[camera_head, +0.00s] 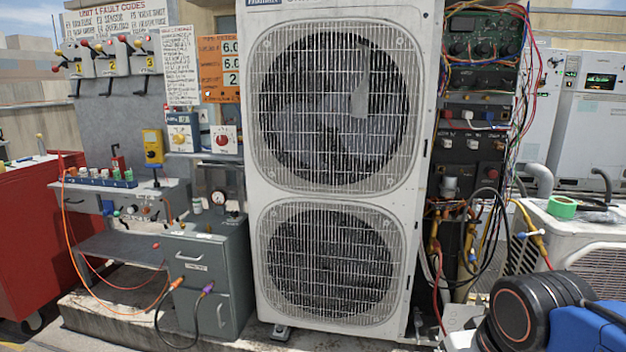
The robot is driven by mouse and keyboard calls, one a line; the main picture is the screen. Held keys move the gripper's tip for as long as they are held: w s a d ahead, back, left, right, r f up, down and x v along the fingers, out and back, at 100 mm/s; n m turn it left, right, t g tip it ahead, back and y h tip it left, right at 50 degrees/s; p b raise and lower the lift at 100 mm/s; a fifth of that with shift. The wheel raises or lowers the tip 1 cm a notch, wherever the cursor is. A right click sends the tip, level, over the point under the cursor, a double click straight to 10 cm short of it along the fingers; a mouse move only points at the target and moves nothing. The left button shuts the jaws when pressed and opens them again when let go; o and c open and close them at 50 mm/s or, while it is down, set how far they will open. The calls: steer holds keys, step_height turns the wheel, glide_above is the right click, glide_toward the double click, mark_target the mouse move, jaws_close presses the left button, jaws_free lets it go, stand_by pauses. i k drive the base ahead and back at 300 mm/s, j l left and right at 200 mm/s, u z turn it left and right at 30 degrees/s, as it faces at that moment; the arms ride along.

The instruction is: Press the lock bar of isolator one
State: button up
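Three grey isolator boxes are in a row on a panel at the upper left. Isolator one (82,68), the leftmost, bears a 1 on its front. A lever with a red knob sticks out at its upper left. A dark bar hangs below its box; I cannot tell for sure that it is the lock bar, nor its state. Isolator two (116,62) and isolator three (147,62) stand to its right with similar levers and bars. Black and blue parts of my arm show at the lower right, far from the isolators. My gripper is not in view.
A tall white condenser (250,180) with two fans fills the middle. A shelf with small parts (130,187), a grey cabinet (205,250) and a red cart (30,235) stand below the isolators. Loose orange and black cables hang there. Open wiring (480,100) is at right.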

mark_target(57, 52)
steer(key=u, duration=1.3)
steer(key=i+j, duration=0.3)
steer(key=i, duration=0.25)
steer(key=i+j, duration=0.35)
steer(key=i, duration=0.25)
steer(key=i+j, duration=0.3)
steer(key=i, duration=0.25)
steer(key=i+j, duration=0.35)
steer(key=i, duration=0.2)
steer(key=i+j+z, duration=0.1)
steer(key=i+j, duration=0.2)
steer(key=i, duration=0.3)
steer(key=i+j, duration=0.35)
steer(key=i, duration=0.2)
